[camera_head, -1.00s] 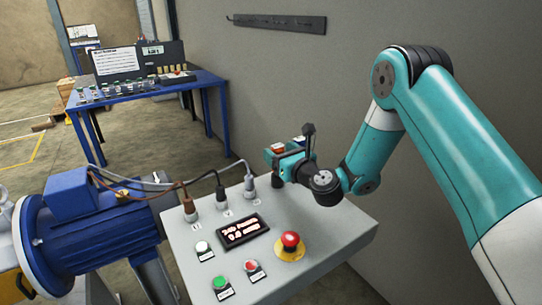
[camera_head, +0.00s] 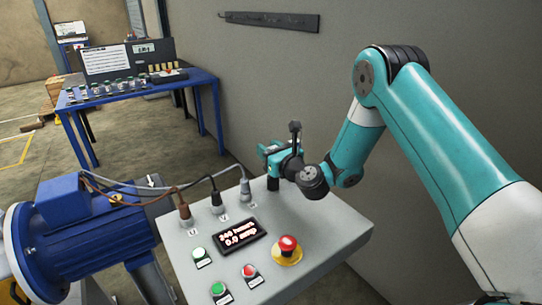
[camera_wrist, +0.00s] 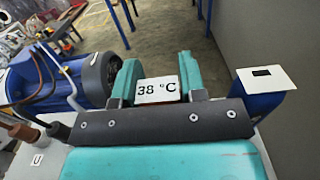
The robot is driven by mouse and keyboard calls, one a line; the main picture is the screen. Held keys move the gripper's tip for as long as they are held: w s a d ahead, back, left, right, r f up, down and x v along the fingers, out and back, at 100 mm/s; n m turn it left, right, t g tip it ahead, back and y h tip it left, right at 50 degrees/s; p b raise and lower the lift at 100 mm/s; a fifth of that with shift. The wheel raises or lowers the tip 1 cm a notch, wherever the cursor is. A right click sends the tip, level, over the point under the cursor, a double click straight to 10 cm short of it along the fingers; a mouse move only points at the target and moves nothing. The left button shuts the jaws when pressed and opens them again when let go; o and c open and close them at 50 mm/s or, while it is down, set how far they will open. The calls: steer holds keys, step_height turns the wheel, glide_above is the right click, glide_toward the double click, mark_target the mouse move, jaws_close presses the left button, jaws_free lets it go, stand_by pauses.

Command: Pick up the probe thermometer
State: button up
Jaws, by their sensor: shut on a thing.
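The probe thermometer (camera_wrist: 157,90) shows in the wrist view as a small white display reading "38 °C". It sits between the two teal fingers of my gripper (camera_wrist: 157,82), which is shut on it. In the head view my gripper (camera_head: 268,155) is at the far right corner of the grey control panel, close to the rightmost cable plug. A short dark piece (camera_head: 273,183) shows under the fingers. The rest of the thermometer is hidden, and I cannot tell whether its lower end touches the panel.
The control panel (camera_head: 330,228) carries a display, buttons, a red emergency stop (camera_head: 287,245) and several cable plugs. A blue motor (camera_head: 95,225) is at left. A blue object with a white plate (camera_wrist: 267,78) is right of my gripper. A blue table (camera_head: 140,91) stands behind; a wall is close at right.

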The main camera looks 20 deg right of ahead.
step_height(320, 180, up, 20)
steer(key=p, duration=0.6)
